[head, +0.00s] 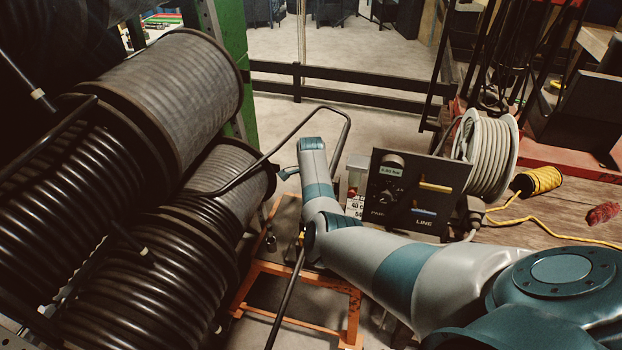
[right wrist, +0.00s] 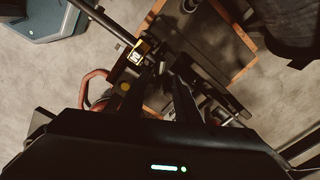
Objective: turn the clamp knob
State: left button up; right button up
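My right arm (head: 400,272) reaches in from the lower right in the head view and covers much of the hose crimper. The crimper (right wrist: 137,72) shows in the right wrist view as a dark machine with a yellow label and a long dark bar running to the upper left. My right gripper (right wrist: 180,82) is low over it; its dark fingers blend into the machine, so their gap and any contact are unclear. I cannot pick out the clamp knob for sure. My left gripper is not in view.
The crimper is on an orange-framed stand (head: 306,274). Large hose reels (head: 190,90) fill the left. A dark control panel (head: 415,190) and a white hose reel (head: 490,155) stand on the wooden bench (head: 545,228) at right.

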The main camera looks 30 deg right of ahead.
notch_tip(320, 180, up, 16)
jog(key=b, duration=0.4)
dwell(0.7)
